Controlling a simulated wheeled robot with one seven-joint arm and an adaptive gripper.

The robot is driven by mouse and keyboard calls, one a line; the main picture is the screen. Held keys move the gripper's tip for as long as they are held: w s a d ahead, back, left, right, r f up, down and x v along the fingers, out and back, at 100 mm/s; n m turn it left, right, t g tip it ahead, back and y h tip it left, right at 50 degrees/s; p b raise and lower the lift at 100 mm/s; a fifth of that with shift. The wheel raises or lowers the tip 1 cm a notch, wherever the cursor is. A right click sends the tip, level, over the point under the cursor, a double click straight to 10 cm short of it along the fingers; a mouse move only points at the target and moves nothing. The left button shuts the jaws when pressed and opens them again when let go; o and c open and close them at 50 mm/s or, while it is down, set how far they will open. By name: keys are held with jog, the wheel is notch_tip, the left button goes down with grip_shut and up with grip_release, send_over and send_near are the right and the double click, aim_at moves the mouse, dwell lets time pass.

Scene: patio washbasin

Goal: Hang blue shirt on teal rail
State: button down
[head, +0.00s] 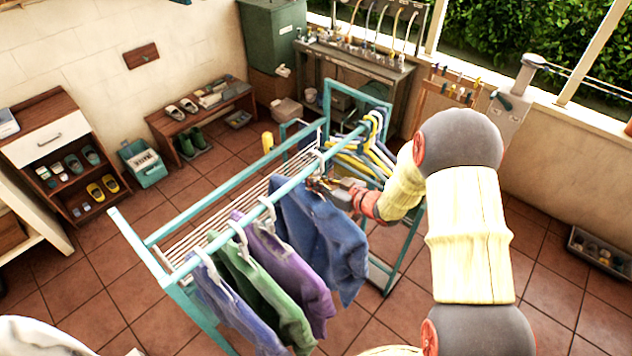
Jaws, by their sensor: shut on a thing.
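The dark blue shirt (325,240) hangs from its hanger at the teal rail (287,190) of the drying rack, right of the other garments. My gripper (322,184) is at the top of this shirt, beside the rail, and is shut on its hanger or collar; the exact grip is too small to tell. A pale hanger hook (318,158) shows at the rail near my gripper. Whether the hook rests fully over the rail is unclear. A purple shirt (285,255), a green shirt (260,290) and a blue-violet shirt (225,305) hang further left on the same rail.
Empty yellow and blue hangers (365,155) crowd the rail's far right end. White rack bars (240,205) run behind the rail. A shoe cabinet (60,150), a bench (200,115) and a washbasin counter (355,60) line the walls. Tiled floor (100,265) left of the rack is clear.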

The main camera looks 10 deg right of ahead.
jog(key=shift+f, duration=0.1)
dwell(0.3)
jog(key=shift+f+b, duration=1.05)
jog(key=shift+f, duration=0.1)
jog(key=c, duration=1.8)
grip_release()
jog(key=shift+s+d, duration=0.1)
jog(key=shift+s+d+p, duration=0.2)
jog(key=shift+s+d, duration=0.95)
jog(key=shift+s, duration=0.45)
jog(key=shift+s+d+p, duration=0.25)
jog(key=shift+s+d, duration=0.95)
jog(key=shift+s, duration=0.4)
jog(key=shift+s+d+p, duration=0.2)
jog(key=shift+s+d, duration=0.95)
jog(key=shift+s, duration=0.45)
